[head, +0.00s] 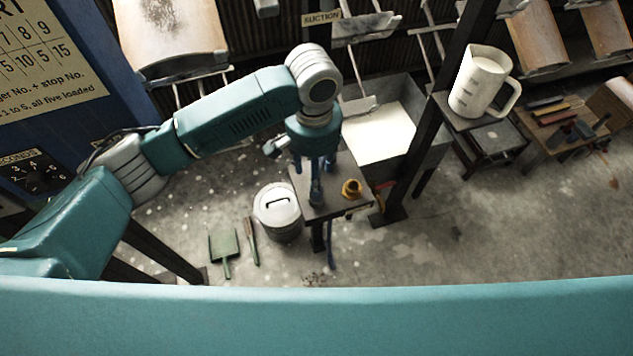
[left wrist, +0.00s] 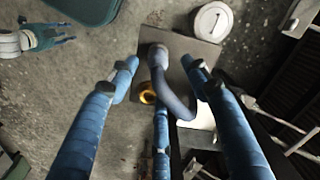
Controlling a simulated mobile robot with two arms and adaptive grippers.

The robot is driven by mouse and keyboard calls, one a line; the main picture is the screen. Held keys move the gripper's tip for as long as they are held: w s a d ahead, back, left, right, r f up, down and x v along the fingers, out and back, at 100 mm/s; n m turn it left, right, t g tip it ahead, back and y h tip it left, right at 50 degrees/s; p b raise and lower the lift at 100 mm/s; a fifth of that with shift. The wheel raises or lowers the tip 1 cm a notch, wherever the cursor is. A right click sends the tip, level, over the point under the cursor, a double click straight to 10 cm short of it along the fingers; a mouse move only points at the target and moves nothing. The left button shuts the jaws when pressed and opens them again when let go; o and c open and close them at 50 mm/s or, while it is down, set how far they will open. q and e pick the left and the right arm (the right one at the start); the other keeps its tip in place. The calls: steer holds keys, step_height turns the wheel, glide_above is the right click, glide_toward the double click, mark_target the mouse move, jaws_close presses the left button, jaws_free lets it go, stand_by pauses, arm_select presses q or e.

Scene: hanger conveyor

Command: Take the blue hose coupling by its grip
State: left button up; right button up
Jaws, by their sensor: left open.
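The blue hose coupling (left wrist: 158,57) shows in the left wrist view as a rounded grey-blue end with a curved blue hose, over a small dark table (left wrist: 203,52). My left gripper (left wrist: 160,77) is open, its blue fingers spread around the coupling's end with gaps at both sides. I cannot tell its exact height above the coupling. In the head view my left gripper (head: 315,180) points down over the table (head: 338,204) and hides most of the coupling. My right gripper (left wrist: 55,38) appears small at the left of the wrist view, away from the table; its opening is unclear.
A yellow ring-shaped fitting (head: 351,188) lies on the table close beside the coupling. A lidded white bucket (head: 278,210) stands left of the table. A green dustpan (head: 223,244) lies on the floor. A dark post (head: 425,120) and pale bin (head: 380,132) stand to the right and behind.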

arm_select(q)
steer(key=shift+s+f, duration=0.15)
steer(key=shift+f, duration=0.5)
steer(key=shift+s+f, duration=0.15)
steer(key=shift+f, duration=0.45)
steer(key=shift+w+f+p, duration=0.1)
steer(key=shift+f+p, duration=0.25)
steer(key=shift+f, duration=0.05)
steer(key=f, duration=0.2)
steer(key=f+p, duration=0.1)
steer(key=f, duration=0.1)
steer(key=shift+w+d+f, duration=0.1)
steer(key=shift+d, duration=0.15)
steer(key=shift+f, duration=0.15)
steer(key=c, duration=1.1)
arm_select(e)
steer(key=shift+s+d+r, duration=0.2)
steer(key=shift+s+r, duration=0.7)
steer(key=shift+s, duration=0.2)
